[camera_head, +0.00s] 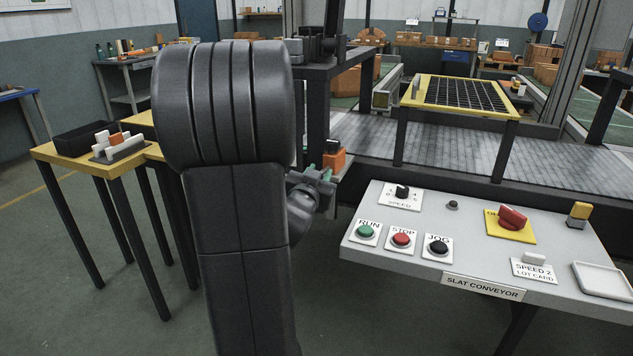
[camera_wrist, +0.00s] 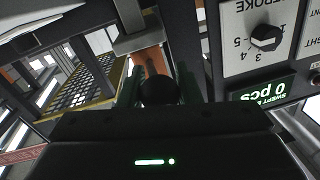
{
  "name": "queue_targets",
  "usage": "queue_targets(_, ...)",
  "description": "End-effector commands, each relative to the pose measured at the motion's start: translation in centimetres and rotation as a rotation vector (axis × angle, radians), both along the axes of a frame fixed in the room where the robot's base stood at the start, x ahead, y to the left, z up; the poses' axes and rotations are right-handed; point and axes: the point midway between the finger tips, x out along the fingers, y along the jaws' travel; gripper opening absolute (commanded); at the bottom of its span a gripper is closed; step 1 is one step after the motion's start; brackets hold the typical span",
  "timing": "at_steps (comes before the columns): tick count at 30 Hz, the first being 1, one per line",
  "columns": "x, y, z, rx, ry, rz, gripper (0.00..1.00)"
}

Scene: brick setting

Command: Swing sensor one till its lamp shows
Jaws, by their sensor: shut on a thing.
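In the wrist view my gripper (camera_wrist: 158,88) has its two green fingers on either side of an orange piece (camera_wrist: 150,62) with a round black part in front. The fingers are shut on this orange piece, which I take to be sensor one. It sits under a grey bracket (camera_wrist: 140,42). In the head view my arm hides most of this spot. An orange block (camera_head: 335,160) shows just right of the arm, by my gripper (camera_head: 326,170). I cannot make out a lit lamp on the sensor.
A slat conveyor (camera_head: 440,170) runs behind, with a yellow-framed grid table (camera_head: 460,95) over it. A grey control panel (camera_head: 390,270) stands front right. A yellow table (camera_head: 45,152) stands left. The wrist view shows a white dial panel (camera_wrist: 240,70) and a green "0 pcs" display (camera_wrist: 262,90).

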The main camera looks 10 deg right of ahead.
Motion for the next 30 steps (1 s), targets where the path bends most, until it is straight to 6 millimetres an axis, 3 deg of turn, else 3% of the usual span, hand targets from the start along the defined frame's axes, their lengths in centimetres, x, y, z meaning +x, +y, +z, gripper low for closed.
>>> queue_targets(11,-0.2,-0.1,0.1,-0.003,0.002,0.017,0.00)
queue_targets(12,-0.2,-0.1,0.1,-0.003,0.002,0.017,0.35)
queue_targets(15,-0.2,-0.1,0.1,-0.003,0.002,0.017,0.52)
queue_targets(25,-0.5,0.1,0.1,-0.003,0.003,0.019,0.52)
queue_targets(30,-2.5,1.2,0.2,-0.003,0.003,0.021,0.52)
